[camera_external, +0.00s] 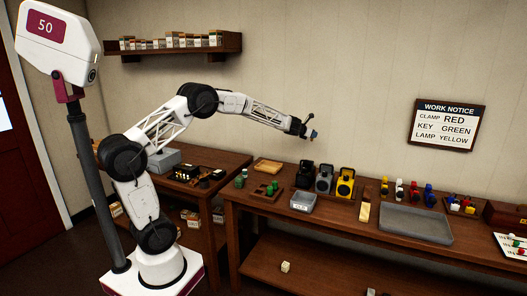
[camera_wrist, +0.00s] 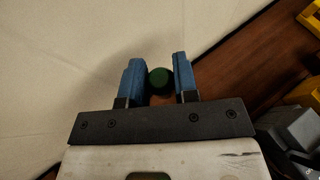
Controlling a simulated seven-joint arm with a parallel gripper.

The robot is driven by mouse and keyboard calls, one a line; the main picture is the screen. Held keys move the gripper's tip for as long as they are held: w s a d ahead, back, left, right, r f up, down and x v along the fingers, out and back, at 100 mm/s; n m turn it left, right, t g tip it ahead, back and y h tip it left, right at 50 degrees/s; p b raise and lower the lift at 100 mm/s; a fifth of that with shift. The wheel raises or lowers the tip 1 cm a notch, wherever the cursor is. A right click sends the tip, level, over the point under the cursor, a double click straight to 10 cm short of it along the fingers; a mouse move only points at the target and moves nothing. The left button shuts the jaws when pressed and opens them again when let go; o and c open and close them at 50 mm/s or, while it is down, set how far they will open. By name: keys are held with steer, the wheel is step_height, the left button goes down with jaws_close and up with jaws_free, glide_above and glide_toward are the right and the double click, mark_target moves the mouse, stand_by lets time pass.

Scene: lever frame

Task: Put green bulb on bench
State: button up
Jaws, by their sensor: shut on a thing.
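My gripper (camera_wrist: 157,76) has two blue fingers shut on a dark green round thing, the green bulb (camera_wrist: 160,80), in the wrist view. In the external view my gripper (camera_external: 313,134) is raised in front of the wall, above the back of the long wooden bench (camera_external: 355,222). The bulb is too small there to make out clearly. Bare brown bench wood (camera_wrist: 245,70) shows below and to the right of the bulb in the wrist view, with a gap of air between.
Green pieces (camera_external: 271,188) and a grey box (camera_external: 303,201) stand on the bench's left part. Black, grey and yellow lamp-like devices (camera_external: 345,184) stand behind. A grey tray (camera_external: 415,223) lies to the right. A work notice (camera_external: 447,124) hangs on the wall.

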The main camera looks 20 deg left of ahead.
steer(key=s+d+f+m+g+h, duration=0.2)
steer(key=s+d, duration=0.4)
steer(key=d, duration=1.2)
steer(key=s+d+f+m+g+h, duration=0.1)
steer(key=s+d+f+m+g, duration=0.1)
steer(key=d, duration=1.6)
steer(key=s+d+f+m+g+h, duration=0.2)
steer(key=s+d+f, duration=0.3)
steer(key=d, duration=1.3)
steer(key=shift+s+f+m+g+h, duration=0.15)
steer(key=shift+s+m, duration=0.3)
steer(key=shift+s, duration=0.7)
steer(key=shift+s+m+g+h, duration=0.2)
steer(key=shift+s+m, duration=0.25)
steer(key=shift+s, duration=0.7)
steer(key=s+d+f+m+g, duration=0.1)
steer(key=s+d+f, duration=0.1)
steer(key=s+d, duration=0.2)
steer(key=s+d+f+g, duration=0.1)
steer(key=s+d+f, duration=0.1)
steer(key=s+d, duration=0.3)
steer(key=s+d+f+m+g+h, duration=0.1)
steer(key=s+d, duration=0.4)
steer(key=d, duration=0.1)
steer(key=shift+d+f+m, duration=0.3)
steer(key=shift+d+f, duration=0.1)
steer(key=shift+w, duration=0.1)
